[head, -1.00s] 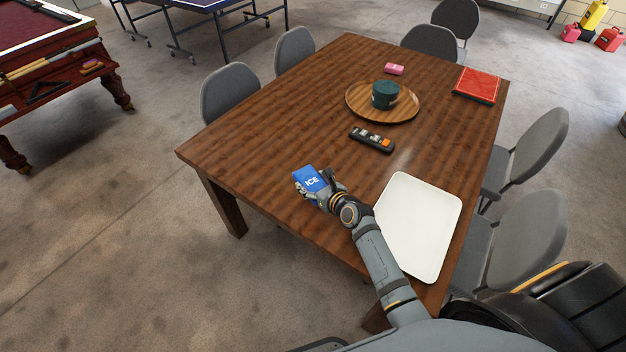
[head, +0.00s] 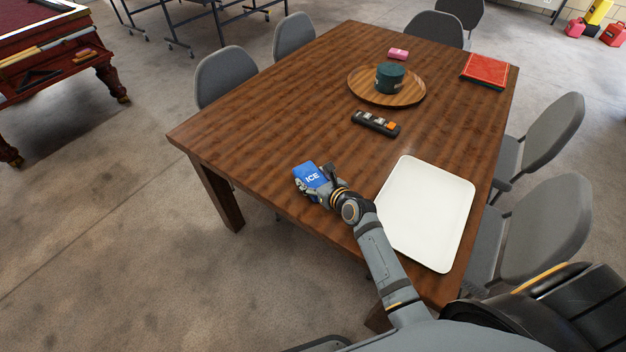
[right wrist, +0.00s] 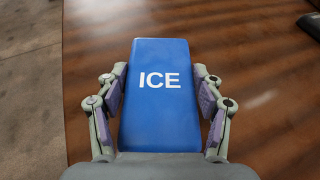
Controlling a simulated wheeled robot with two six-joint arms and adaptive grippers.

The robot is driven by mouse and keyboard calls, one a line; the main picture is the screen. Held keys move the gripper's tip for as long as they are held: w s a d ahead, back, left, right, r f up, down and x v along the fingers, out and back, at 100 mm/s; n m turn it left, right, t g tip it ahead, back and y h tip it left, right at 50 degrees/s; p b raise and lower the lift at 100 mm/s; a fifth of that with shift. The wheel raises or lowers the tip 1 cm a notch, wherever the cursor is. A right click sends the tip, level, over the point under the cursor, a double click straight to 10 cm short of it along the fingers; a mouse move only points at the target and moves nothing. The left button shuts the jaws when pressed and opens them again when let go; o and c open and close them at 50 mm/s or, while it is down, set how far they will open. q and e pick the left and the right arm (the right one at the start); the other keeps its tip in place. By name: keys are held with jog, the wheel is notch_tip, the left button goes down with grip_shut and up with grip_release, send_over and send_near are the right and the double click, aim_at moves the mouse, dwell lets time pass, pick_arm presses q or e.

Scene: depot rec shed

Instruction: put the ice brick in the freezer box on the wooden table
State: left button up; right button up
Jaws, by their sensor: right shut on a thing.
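The ice brick is a blue block (head: 309,174) with white ICE lettering, at the near left edge of the wooden table (head: 270,130). My right gripper (head: 313,183) is shut on it. In the right wrist view the ice brick (right wrist: 160,95) lies between the two fingers of my right gripper (right wrist: 160,110), with the table top beneath; I cannot tell whether it touches the table. No freezer box shows in these frames. My left gripper is not in view.
A white tray (head: 428,215) lies right of my arm. Farther back are a black remote (head: 376,123), a round wooden tray (head: 362,88) with a dark green tin (head: 390,76), a pink item (head: 398,54) and a red book (head: 485,69). Grey chairs (head: 226,77) stand around the table.

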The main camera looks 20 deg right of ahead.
jog(key=shift+r, duration=0.1)
jog(key=shift+f, duration=0.55)
jog(key=o, duration=1.6)
jog(key=shift+c, duration=0.2)
jog(key=shift+o, duration=0.5)
jog(key=shift+f, duration=0.15)
jog(key=v, duration=1.2)
jog(key=shift+d, duration=0.1)
